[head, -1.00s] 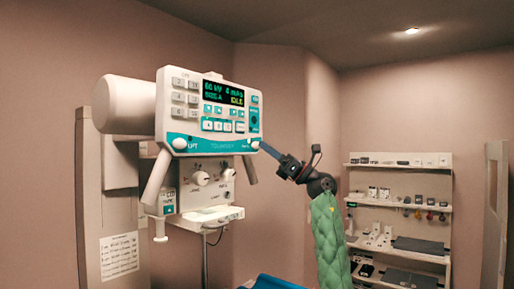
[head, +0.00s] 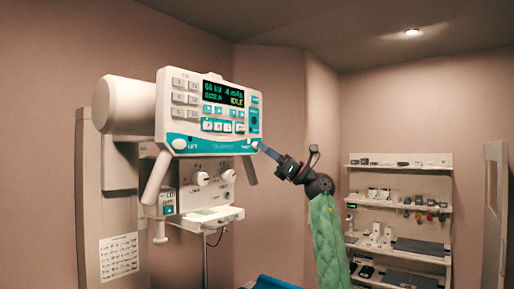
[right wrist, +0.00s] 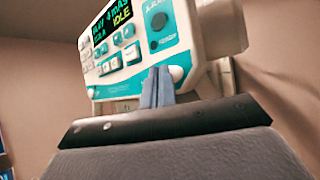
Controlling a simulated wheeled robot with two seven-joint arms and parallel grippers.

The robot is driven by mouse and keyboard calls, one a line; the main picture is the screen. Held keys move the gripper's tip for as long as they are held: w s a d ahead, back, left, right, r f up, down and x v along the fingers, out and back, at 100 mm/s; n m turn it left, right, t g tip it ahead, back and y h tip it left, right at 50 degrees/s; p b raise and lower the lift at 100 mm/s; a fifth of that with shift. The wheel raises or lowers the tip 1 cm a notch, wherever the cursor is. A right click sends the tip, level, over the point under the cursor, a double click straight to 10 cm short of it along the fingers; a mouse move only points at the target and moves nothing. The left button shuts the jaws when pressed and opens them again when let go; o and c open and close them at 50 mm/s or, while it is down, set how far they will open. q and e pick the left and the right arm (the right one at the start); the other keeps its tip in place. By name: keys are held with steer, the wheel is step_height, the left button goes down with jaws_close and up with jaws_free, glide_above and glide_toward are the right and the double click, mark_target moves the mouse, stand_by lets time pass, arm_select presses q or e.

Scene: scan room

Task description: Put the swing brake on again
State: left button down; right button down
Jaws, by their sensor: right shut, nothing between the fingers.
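A white control head (head: 212,112) with a teal lower band hangs from a thick white arm. Its screen (head: 223,93) reads IDLE in yellow. A white round knob (head: 180,143) with a label like LIFT sits at its lower left. A second white knob (head: 254,145) sits at its lower right; its label is too small to read, so I cannot confirm it as the swing brake. My right gripper (head: 263,149) is shut and empty, its tips close to this right knob. In the right wrist view, the fingers (right wrist: 157,78) stand just left of the knob (right wrist: 176,74); contact is unclear.
Two white handles (head: 157,175) slant below the control head. A lower white unit with knobs (head: 208,188) hangs behind it. A shelf unit (head: 400,159) with small items stands at the back right. A blue surface (head: 272,283) shows at the bottom.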

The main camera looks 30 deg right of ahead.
steer(key=shift+w, duration=0.1)
stand_by(0.4)
steer(key=shift+s+d+b, duration=0.3)
steer(key=shift+s+b, duration=0.1)
steer(key=shift+s, duration=0.35)
steer(key=s, duration=0.1)
steer(key=s+d+b, duration=0.1)
steer(key=s, duration=0.1)
steer(key=s+d, duration=0.1)
steer(key=shift+s+b, duration=0.3)
steer(key=shift+b, duration=0.05)
steer(key=shift+a, duration=0.1)
stand_by(0.8)
